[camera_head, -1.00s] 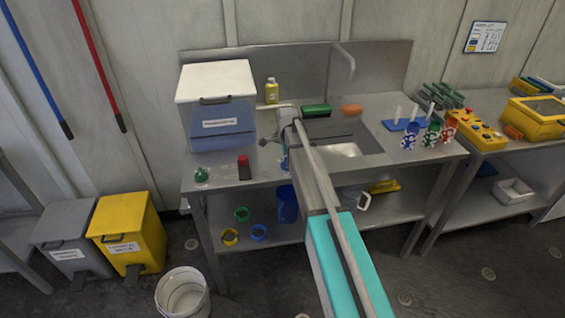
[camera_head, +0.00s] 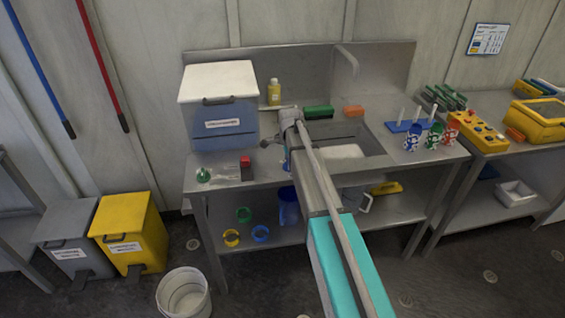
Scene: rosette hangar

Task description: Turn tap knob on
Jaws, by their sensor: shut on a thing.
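The sink (camera_head: 345,151) is set in a steel counter. Its grey tap spout (camera_head: 347,58) rises behind it and bends at the top. My arm reaches over the counter from the lower right and covers the sink's left side. My gripper (camera_head: 268,141) is small and dark at the arm's end, left of the sink and in front of the white-lidded blue bin. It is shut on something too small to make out. I cannot pick out the tap knob; it may be hidden by my arm or gripper.
The white-lidded bin (camera_head: 219,107) stands close left of my gripper. A red-topped block (camera_head: 246,169) is near the front edge. Cups (camera_head: 411,138) stand right of the sink.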

